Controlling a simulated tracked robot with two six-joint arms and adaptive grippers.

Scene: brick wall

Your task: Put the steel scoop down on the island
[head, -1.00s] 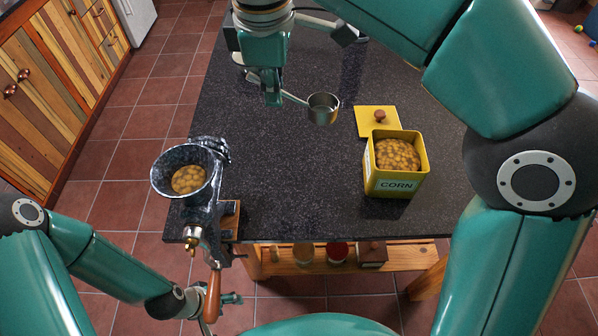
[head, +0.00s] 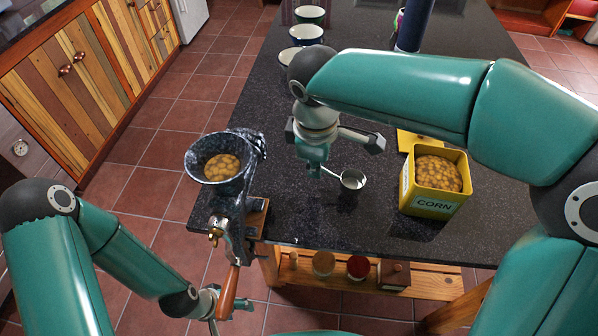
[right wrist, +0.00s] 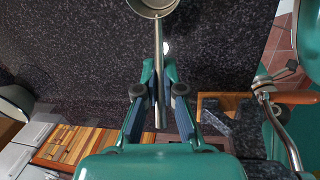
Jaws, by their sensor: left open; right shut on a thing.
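The steel scoop (head: 353,180) has a small round cup and a thin handle. My right gripper (head: 315,168) is shut on the handle, with the cup pointing right in the head view. In the right wrist view the scoop's cup (right wrist: 152,4) is cut off at the top edge and its handle runs between the fingers (right wrist: 160,75). The scoop is over the dark speckled island (head: 315,215); I cannot tell whether it touches. The cup looks empty. My left gripper (head: 228,306) is open at the mill's wooden crank handle (head: 228,290), which partly hides it.
The mill hopper (head: 196,158) with corn is clamped at the island's left front corner. The yellow corn tin (head: 432,204) stands right of the scoop, its lid (head: 408,138) behind. Several bowls (head: 306,35) stand at the back left. The counter in front of the scoop is clear.

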